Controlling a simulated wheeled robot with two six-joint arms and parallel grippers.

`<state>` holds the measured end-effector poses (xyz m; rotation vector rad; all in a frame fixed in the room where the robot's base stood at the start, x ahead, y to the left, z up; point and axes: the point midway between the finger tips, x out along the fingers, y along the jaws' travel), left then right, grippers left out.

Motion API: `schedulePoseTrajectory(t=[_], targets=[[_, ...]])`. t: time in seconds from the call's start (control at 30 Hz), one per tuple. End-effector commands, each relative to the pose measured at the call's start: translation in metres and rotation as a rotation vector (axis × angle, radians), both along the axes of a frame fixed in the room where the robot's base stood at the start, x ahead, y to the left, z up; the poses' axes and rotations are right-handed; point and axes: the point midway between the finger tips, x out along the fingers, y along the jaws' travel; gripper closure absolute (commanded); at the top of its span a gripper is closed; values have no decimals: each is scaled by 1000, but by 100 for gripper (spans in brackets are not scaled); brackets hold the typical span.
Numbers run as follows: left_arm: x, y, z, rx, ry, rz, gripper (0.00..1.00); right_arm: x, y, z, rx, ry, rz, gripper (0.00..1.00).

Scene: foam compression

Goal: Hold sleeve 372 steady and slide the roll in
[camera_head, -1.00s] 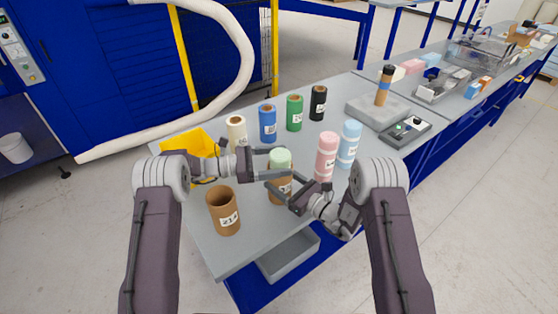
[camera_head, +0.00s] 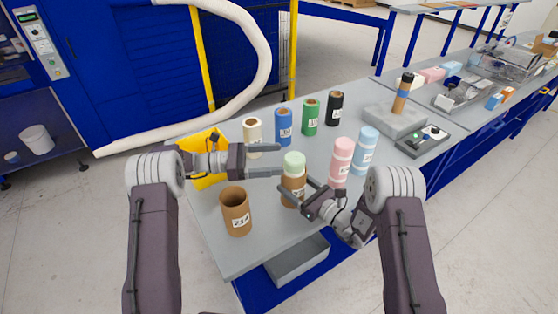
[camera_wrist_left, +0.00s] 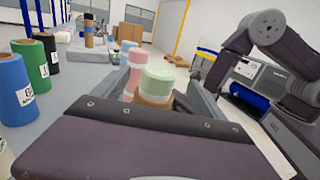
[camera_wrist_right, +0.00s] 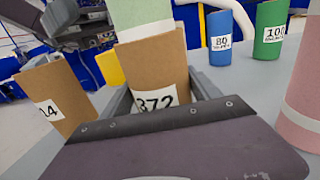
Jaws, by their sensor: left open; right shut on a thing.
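Sleeve 372 (camera_wrist_right: 155,72) is a brown cardboard tube standing upright on the table. My right gripper (camera_head: 296,191) is shut on it, one finger on each side. The pale green roll (camera_head: 293,162) stands upright in the sleeve's mouth, with its upper part sticking out above the rim. It also shows in the left wrist view (camera_wrist_left: 158,80). How deep it sits inside is hidden. My left gripper (camera_head: 279,160) is open, level with the roll and just left of it, its fingertips near the roll's side. I cannot tell whether they touch it.
A wider empty brown sleeve (camera_head: 236,212) stands to the left. Pink (camera_head: 341,160) and light blue (camera_head: 365,150) rolls stand close on the right. Cream (camera_head: 252,130), blue (camera_head: 283,128), green (camera_head: 310,117) and black (camera_head: 334,108) rolls stand behind. A yellow bin (camera_head: 207,182) is left.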

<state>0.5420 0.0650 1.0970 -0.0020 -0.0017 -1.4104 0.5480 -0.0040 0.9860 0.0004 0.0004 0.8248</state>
Motion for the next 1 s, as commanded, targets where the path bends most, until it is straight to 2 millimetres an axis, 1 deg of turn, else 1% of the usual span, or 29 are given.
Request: schedulePoseTrajectory(t=[0.13, 0.37, 0.4, 0.47, 0.5, 0.8, 0.87, 0.97, 1.0], targets=[[-1, 7, 3, 0, -1, 0, 18, 0, 0, 0, 0, 0, 0, 73], [-2, 8, 3, 0, 0, -1, 18, 0, 0, 0, 0, 0, 0, 73], [-1, 8, 3, 0, 0, -1, 18, 0, 0, 0, 1, -1, 0, 24], [-1, 8, 3, 0, 0, -1, 18, 0, 0, 0, 1, -1, 0, 7], [-1, 8, 3, 0, 0, -1, 18, 0, 0, 0, 0, 0, 0, 4], [-1, 8, 3, 0, 0, 0, 18, -1, -2, 0, 0, 0, 0, 4], [-1, 8, 3, 0, 0, 0, 18, -5, -7, 0, -1, 1, -3, 4], [-1, 8, 3, 0, 0, 0, 18, -19, -23, 0, 0, 3, -6, 4], [-1, 7, 3, 0, 0, 0, 18, -26, -32, -1, 0, 4, -7, 4]])
